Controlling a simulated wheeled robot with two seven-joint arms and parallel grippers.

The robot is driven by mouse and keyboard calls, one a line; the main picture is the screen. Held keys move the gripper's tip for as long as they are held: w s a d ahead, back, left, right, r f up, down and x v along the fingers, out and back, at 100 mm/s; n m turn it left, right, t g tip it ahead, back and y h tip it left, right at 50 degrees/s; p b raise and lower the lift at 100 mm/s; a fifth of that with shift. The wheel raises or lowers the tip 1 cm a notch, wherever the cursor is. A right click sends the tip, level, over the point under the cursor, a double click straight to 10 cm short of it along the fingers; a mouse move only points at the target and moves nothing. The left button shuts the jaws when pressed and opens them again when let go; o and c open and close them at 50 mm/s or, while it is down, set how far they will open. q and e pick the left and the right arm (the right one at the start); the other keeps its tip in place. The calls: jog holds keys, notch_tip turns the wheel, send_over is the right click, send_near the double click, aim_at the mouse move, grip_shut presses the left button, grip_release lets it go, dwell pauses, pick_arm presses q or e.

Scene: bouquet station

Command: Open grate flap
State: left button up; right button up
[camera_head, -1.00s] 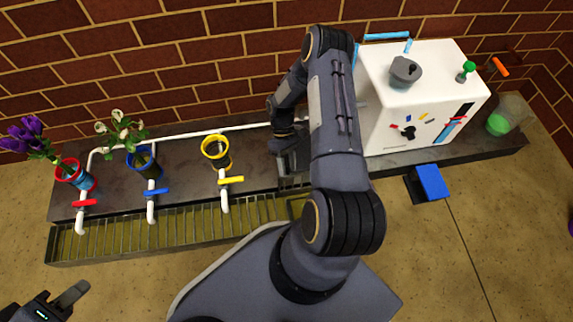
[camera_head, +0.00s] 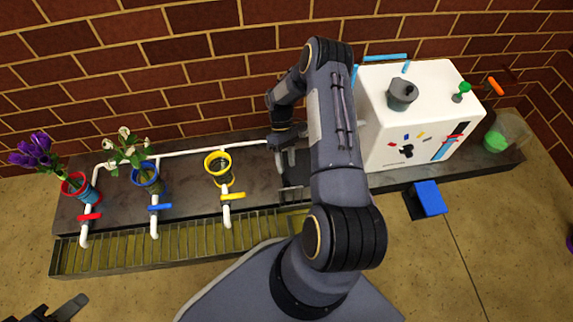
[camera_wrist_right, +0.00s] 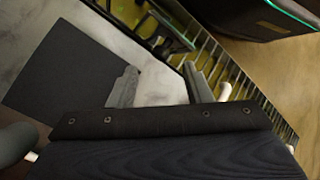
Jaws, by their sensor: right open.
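The slatted grate (camera_head: 170,245) covers the trough along the counter's front. In the right wrist view, the grate (camera_wrist_right: 235,80) runs diagonally, with a yellowish gap and dark bars (camera_wrist_right: 160,35) beside it. I cannot tell the flap's exact angle, as my right arm hides much of that end. My right gripper (camera_head: 288,160) is over the counter near the grate's right end. In the right wrist view its fingers (camera_wrist_right: 162,86) are apart with nothing between them. My left gripper (camera_head: 62,308) is partly cut off at the lower left, away from the grate.
Red (camera_head: 76,187), blue (camera_head: 146,177) and yellow (camera_head: 218,167) pots stand on the counter behind white pipes. Purple and white flowers stand in the first two. A white box (camera_head: 410,115) and a blue block (camera_head: 428,198) are right. A dark square (camera_wrist_right: 70,70) lies beside the grate.

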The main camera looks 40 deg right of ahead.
jog(key=shift+r, duration=0.1)
jog(key=shift+c, duration=1)
jog(key=r+m+p, duration=0.1)
jog(key=w+m+t+p, duration=0.1)
jog(key=r+m+p, duration=0.1)
jog(key=shift+w+r+m+t+h, duration=0.3)
jog(key=shift+r+h, duration=0.05)
jog(key=shift+h, duration=0.05)
jog(key=c, duration=0.5)
jog(key=m, duration=0.1)
jog(key=w+d+r+m+t+p, duration=0.1)
jog(key=w+r+m+t+h, duration=0.1)
jog(key=m, duration=0.1)
jog(key=shift+d+r+p, duration=0.25)
jog(key=shift+d+p, duration=0.05)
jog(key=shift+p, duration=0.1)
grip_shut()
jog(key=s+a+f+m+b, duration=0.1)
jog(key=s+a+f+b, duration=0.1)
jog(key=s+f+b, duration=0.3)
notch_tip(320, 180, down, 4)
jog(key=shift+a+f+h, duration=0.2)
jog(key=shift+a+h, duration=0.1)
jog(key=shift+a, duration=0.1)
jog(key=shift+s, duration=0.1)
